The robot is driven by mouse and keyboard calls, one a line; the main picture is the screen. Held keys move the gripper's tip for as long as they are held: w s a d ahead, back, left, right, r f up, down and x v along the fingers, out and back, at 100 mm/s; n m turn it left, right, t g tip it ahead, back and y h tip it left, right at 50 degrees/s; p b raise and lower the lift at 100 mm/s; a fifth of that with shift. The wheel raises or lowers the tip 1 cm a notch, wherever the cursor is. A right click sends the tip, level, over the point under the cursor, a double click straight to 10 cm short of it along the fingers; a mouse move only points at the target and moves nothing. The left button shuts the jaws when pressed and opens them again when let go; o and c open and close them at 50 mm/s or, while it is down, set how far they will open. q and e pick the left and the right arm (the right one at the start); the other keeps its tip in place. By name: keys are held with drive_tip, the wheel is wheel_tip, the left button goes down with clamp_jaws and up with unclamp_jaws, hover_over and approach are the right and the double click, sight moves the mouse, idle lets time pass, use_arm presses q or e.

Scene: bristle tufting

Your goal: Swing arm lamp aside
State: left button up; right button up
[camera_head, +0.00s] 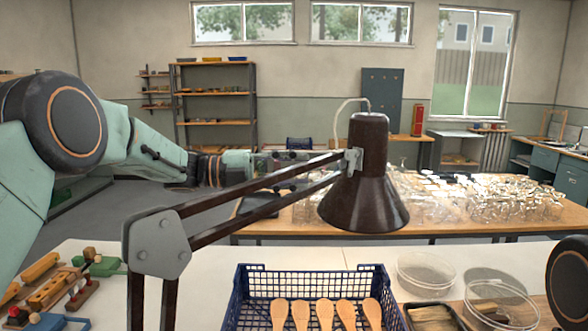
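The swing arm lamp has a dark brown conical shade (366,188) that hangs in the middle of the head view, with a thin pale cable looping over its top. Its twin-bar arm (262,190) slopes down left to a grey bracket joint (157,244) above the white bench. My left arm comes in from the left, and my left gripper (280,164) is behind the lamp arm, left of the shade. The lamp bars partly hide its fingers; I cannot tell whether it touches the lamp or is open. My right gripper is out of view.
A blue crate (312,270) with several wooden brush blanks stands below the shade. Clear round dishes (427,272) are to its right. Wooden blocks and tools (50,285) lie at the lower left. A wooden table (300,228) behind is crowded with glassware on its right.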

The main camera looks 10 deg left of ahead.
use_arm(q)
drive_tip(key=shift+s+d, duration=0.1)
drive_tip(key=shift+d, duration=0.05)
drive_tip(key=shift+d+r, duration=0.1)
drive_tip(key=shift+d, duration=0.15)
drive_tip(key=shift+c, duration=1.3)
drive_tip(key=shift+w+a+f, duration=0.2)
drive_tip(key=shift+w, duration=0.05)
drive_tip(key=c, duration=0.5)
clamp_jaws()
drive_tip(key=shift+d, duration=0.1)
